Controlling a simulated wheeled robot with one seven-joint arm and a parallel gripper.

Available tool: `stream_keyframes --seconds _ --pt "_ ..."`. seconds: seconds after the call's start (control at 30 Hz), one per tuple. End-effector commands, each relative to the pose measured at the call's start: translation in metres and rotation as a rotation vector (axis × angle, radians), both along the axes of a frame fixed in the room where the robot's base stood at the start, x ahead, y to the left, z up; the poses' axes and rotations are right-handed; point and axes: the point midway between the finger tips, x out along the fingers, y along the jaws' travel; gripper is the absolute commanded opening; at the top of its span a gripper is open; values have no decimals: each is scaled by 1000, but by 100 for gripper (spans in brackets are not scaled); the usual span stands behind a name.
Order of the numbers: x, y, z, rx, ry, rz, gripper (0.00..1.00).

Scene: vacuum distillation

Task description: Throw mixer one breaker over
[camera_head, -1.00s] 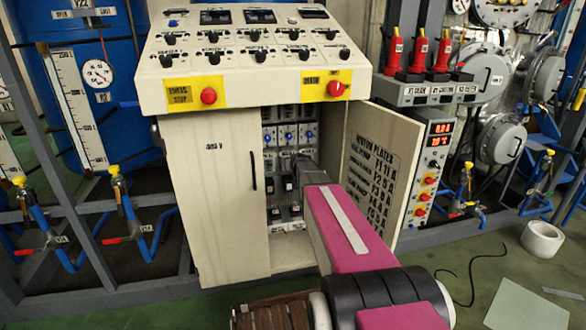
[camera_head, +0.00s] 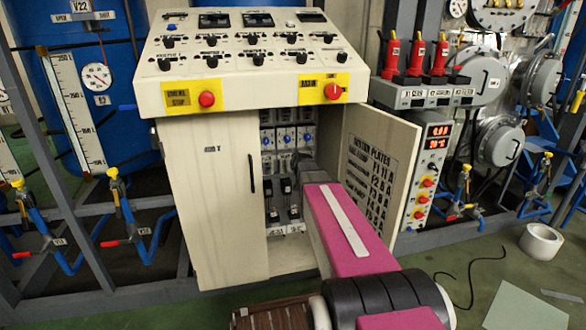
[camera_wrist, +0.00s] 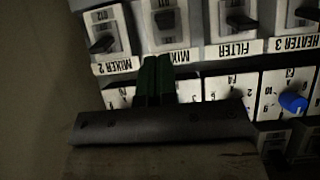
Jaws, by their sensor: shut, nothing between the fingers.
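The wrist view shows a row of breakers upside down, with labels below them. The breaker labelled MIXER (camera_wrist: 166,18) has its number hidden behind my fingers; its dark lever shows at the top edge. Left of it is the MIXER 2 breaker (camera_wrist: 104,38). To the right are the FILTER breaker (camera_wrist: 237,20) and HEATER 3 breaker (camera_wrist: 298,16). My gripper (camera_wrist: 155,62) has its green fingers shut and empty, overlapping the middle MIXER label, just below that lever in the picture. Contact cannot be told. In the head view my arm covers part of the breakers.
The cabinet (camera_head: 215,200) has its right door (camera_head: 378,170) open beside my arm and its left door closed. The sloped control panel (camera_head: 255,55) overhangs the opening. A row with blue knobs (camera_wrist: 292,102) lies close to my fingers.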

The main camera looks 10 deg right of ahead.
Motion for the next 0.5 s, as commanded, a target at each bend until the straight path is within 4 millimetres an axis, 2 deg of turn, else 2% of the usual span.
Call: stream_keyframes --seconds 0.03,0.2,0.5 --pt "-12 2 7 0 -1 0 0" --pt "-31 5 22 1 0 0 0" --pt "-37 6 27 1 1 0 0"
